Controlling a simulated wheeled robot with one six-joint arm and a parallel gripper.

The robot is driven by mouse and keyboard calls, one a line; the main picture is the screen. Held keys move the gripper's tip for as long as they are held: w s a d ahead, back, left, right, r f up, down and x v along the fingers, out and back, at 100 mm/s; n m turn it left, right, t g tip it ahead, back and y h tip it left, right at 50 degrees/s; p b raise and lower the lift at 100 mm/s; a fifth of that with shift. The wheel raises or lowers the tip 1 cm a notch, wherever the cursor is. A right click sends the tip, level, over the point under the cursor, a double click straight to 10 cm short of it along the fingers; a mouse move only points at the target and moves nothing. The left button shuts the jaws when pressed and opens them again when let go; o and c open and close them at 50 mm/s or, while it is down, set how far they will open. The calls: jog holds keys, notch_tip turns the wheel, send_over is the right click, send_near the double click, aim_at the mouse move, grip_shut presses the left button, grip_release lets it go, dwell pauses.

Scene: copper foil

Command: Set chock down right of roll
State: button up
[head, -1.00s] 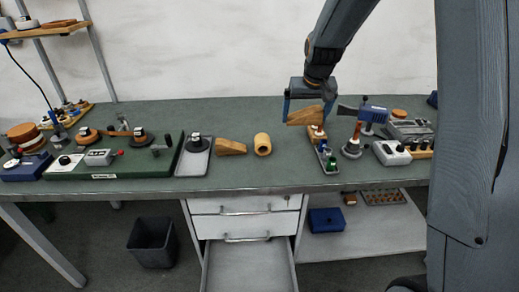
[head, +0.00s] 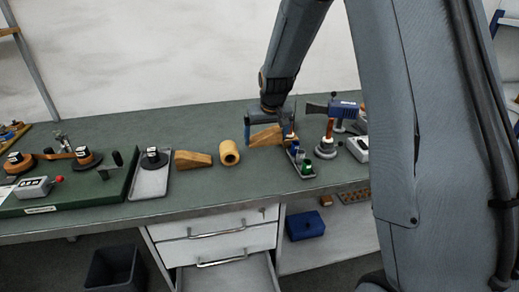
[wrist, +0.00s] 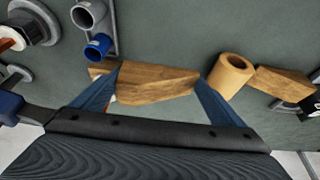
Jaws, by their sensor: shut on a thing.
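The wooden wedge-shaped chock (head: 264,138) is between the blue fingers of my gripper (head: 268,131). It is just right of the tan roll (head: 228,154), with a small gap in the head view. I cannot tell whether its underside touches the bench. In the wrist view the held chock (wrist: 152,86) spans between the fingertips, and the roll (wrist: 231,74) lies close beside the right finger. A second wooden chock (head: 193,159) rests on the bench left of the roll; it also shows in the wrist view (wrist: 284,84).
A blue tool on a stand (head: 333,116) is further right. A grey tray (head: 150,178) lies left of the second chock. The bench (head: 230,190) in front of the roll is clear.

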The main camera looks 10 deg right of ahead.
aim_at(266, 144)
jog(key=shift+f+p, duration=0.55)
jog(key=shift+f, duration=2)
jog(key=shift+f, duration=0.15)
jog(key=o, duration=0.8)
jog(key=b+v, duration=0.3)
jog(key=v, duration=0.9)
jog(key=s+f+g, duration=0.1)
jog(key=s+f, duration=0.1)
jog(key=s, duration=0.7)
jog(key=s+f+g, duration=0.1)
jog(key=s, duration=0.7)
jog(key=s+f+g, duration=0.1)
jog(key=s+f, duration=0.1)
jog(key=s, duration=0.7)
jog(key=shift+s+f+g, duration=0.3)
jog(key=shift+f, duration=0.05)
